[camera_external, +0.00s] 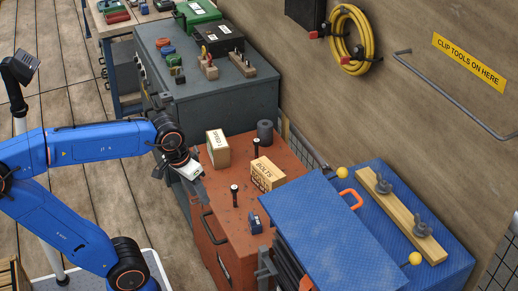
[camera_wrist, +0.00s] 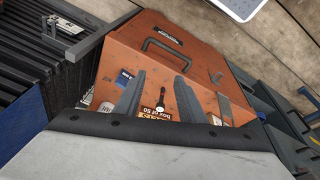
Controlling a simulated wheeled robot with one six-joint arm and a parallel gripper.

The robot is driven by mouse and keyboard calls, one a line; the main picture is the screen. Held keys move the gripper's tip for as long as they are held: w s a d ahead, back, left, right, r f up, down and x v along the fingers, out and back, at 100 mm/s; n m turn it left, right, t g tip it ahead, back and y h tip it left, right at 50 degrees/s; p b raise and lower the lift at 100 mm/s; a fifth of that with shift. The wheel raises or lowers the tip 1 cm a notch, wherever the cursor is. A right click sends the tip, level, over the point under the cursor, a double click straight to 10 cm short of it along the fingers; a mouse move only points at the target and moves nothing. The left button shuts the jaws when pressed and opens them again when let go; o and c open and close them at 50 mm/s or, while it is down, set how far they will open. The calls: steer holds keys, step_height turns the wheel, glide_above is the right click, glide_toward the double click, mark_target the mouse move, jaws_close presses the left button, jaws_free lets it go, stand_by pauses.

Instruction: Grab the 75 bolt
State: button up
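Two dark bolts stand upright with heads up on the orange chest (camera_external: 222,232). One bolt (camera_external: 235,193) is near the chest's front, the other (camera_external: 256,146) farther back. I cannot read any size on them, so I cannot tell which is the 75 bolt. My gripper (camera_external: 200,188) is at the chest's left edge, left of the front bolt. In the wrist view my gripper (camera_wrist: 160,75) has its two grey fingers apart, with nothing held. A dark bolt (camera_wrist: 161,98) shows between the fingers in the picture, apart from both. The chest (camera_wrist: 128,45) and its handle lie beyond.
On the chest are a bolts box (camera_external: 267,174), another carton (camera_external: 218,148), a dark cylinder (camera_external: 265,132) and a small blue item (camera_external: 254,222). A blue chest (camera_external: 335,235) stands to the right, a grey cabinet (camera_external: 230,95) behind.

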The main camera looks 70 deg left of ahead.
mark_target(234, 188)
steer(key=w+a+r+n+g, duration=0.2)
steer(key=w+a+n, duration=0.15)
steer(key=w, duration=0.35)
steer(key=w+a+r+n+g, duration=0.1)
steer(key=w+a+r+n, duration=0.15)
steer(key=w+n, duration=0.35)
steer(key=shift+m, duration=0.55)
steer(key=f, duration=0.8)
steer(key=w+f, duration=0.1)
steer(key=f, duration=0.3)
steer(key=shift+w+a+f, duration=0.1)
steer(key=shift+a+f, duration=0.05)
steer(key=shift+f, duration=2.45)
jaws_close()
